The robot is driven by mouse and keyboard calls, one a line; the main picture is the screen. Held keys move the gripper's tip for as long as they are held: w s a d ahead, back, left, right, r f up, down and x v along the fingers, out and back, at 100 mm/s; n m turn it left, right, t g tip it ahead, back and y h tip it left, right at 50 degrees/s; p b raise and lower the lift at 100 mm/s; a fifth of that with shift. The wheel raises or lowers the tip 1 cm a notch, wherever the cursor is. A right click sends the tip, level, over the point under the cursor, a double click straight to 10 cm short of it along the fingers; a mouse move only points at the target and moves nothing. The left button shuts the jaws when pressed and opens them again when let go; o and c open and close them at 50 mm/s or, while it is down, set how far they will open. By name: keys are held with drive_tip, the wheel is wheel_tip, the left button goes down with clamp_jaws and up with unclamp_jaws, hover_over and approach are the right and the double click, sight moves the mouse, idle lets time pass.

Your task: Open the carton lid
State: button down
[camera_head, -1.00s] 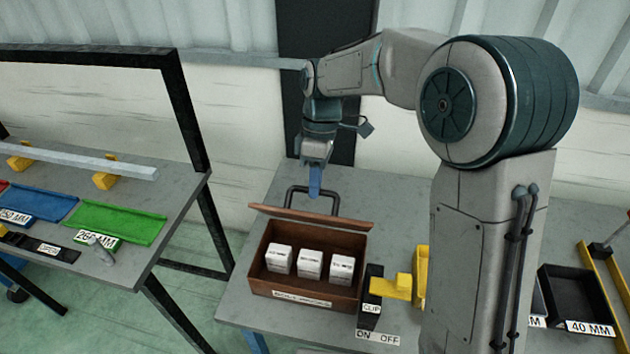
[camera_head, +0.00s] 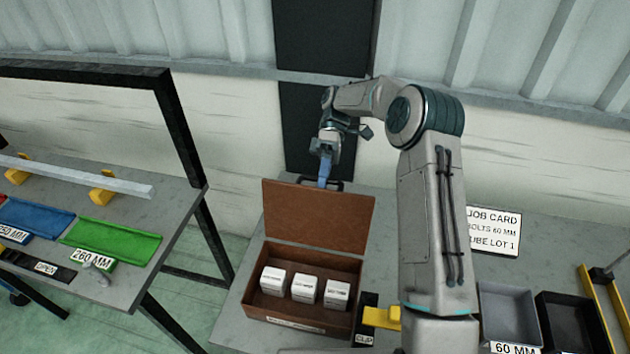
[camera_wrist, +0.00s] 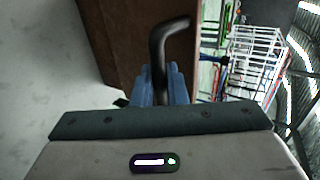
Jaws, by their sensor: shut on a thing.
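The brown carton (camera_head: 262,304) stands on the grey bench with several small white boxes (camera_head: 305,289) in a row inside it. Its lid (camera_head: 318,220) stands raised at the back edge, close to upright, its inner face toward the head camera. A dark bar handle (camera_head: 337,184) shows at the lid's top edge. My gripper (camera_head: 324,183) is behind the lid's top with its blue fingers shut on the handle. In the wrist view the handle (camera_wrist: 170,38) runs between the blue fingers, beside the brown lid (camera_wrist: 125,40). The far side of the lid is hidden in the head view.
A black clip holder (camera_head: 366,318) and a yellow piece (camera_head: 382,317) stand right of the carton. Grey (camera_head: 507,314) and black (camera_head: 570,322) trays lie farther right. A job card (camera_head: 493,230) stands behind them. The left bench holds a green tray (camera_head: 118,230).

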drive_tip(key=shift+w+f+g, duration=0.4)
drive_tip(key=shift+w, duration=0.3)
drive_tip(key=shift+y, duration=0.3)
drive_tip(key=shift+r, duration=0.1)
drive_tip(key=c, duration=1.5)
unclamp_jaws()
drive_tip(key=shift+w+a, duration=0.1)
drive_tip(key=shift+a, duration=0.05)
drive_tip(key=shift+o, duration=0.2)
drive_tip(key=shift+d, duration=0.2)
